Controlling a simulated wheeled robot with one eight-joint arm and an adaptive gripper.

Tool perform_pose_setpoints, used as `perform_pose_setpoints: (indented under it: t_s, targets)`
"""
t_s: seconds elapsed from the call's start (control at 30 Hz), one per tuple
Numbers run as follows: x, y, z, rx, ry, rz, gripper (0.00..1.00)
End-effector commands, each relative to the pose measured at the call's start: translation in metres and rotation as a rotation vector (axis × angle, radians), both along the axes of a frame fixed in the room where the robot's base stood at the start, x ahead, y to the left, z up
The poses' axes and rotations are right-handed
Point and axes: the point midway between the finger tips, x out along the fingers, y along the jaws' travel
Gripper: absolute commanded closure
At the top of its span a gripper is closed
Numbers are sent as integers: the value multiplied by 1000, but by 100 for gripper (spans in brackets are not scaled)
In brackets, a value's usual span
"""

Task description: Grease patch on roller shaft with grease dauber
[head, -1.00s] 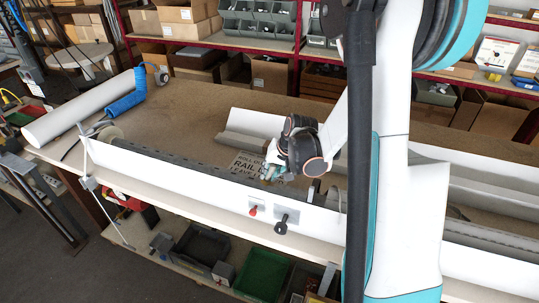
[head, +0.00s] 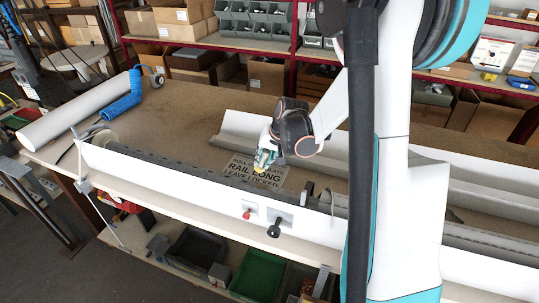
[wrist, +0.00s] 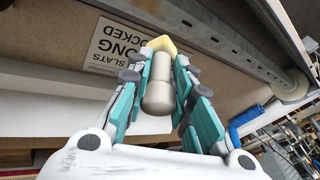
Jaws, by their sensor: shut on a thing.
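My gripper (head: 264,158) is shut on the grease dauber, above the bench behind the roller housing. In the wrist view, the dauber (wrist: 158,96) has a pale beige rounded handle between the teal finger pads of my gripper (wrist: 160,75). Its pale yellow tip (wrist: 160,45) points away from the palm; the yellow also shows in the head view (head: 260,169). The dark grey roller shaft (head: 200,175) lies along the long white housing, and it appears apart from the tip. I cannot make out a distinct grease patch on the shaft.
The white housing (head: 150,178) runs along the bench's front edge, with a red knob (head: 247,214) and a black-knobbed lever (head: 274,229). A printed sign (head: 255,170) lies beneath my gripper. White profiles (head: 240,130) lie behind.

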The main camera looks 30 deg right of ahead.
Motion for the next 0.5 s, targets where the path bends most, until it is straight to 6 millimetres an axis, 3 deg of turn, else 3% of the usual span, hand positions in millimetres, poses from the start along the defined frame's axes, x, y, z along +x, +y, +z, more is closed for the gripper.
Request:
perform_pose_setpoints:
  t_s: [0.3,0.5]
  targets:
    - [7,3,31,0,0,2,100]
    - [9,4,41,0,0,2,100]
